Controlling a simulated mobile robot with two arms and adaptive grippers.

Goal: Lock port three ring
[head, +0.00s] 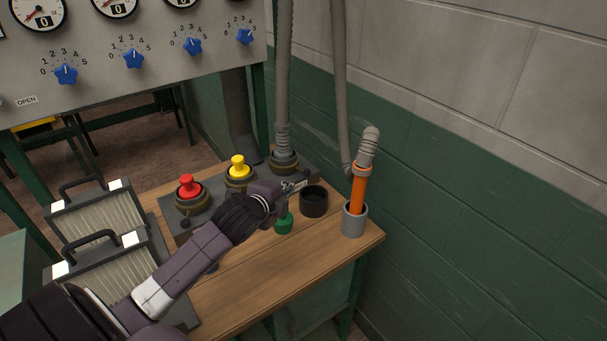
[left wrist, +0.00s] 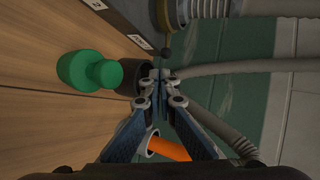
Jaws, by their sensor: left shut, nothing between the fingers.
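The third port from the left, with a grey hose in it, has a brass-coloured ring (head: 284,164) at the back of the bench. The ring also shows at the top of the left wrist view (left wrist: 178,16). Its short lever ends in a dark ball knob (head: 306,173), which shows in the left wrist view (left wrist: 165,53) just beyond my fingertips. My left gripper (head: 300,185) is shut and empty, in front of the ring and close to the knob. Whether it touches the knob I cannot tell. My right gripper is not in view.
A red plug (head: 187,186) and a yellow plug (head: 238,167) sit in ports to the left. A green plug (head: 284,225), a black cup (head: 313,203) and a grey holder (head: 354,221) with an orange-handled hose stand nearby. The bench front (head: 270,270) is clear.

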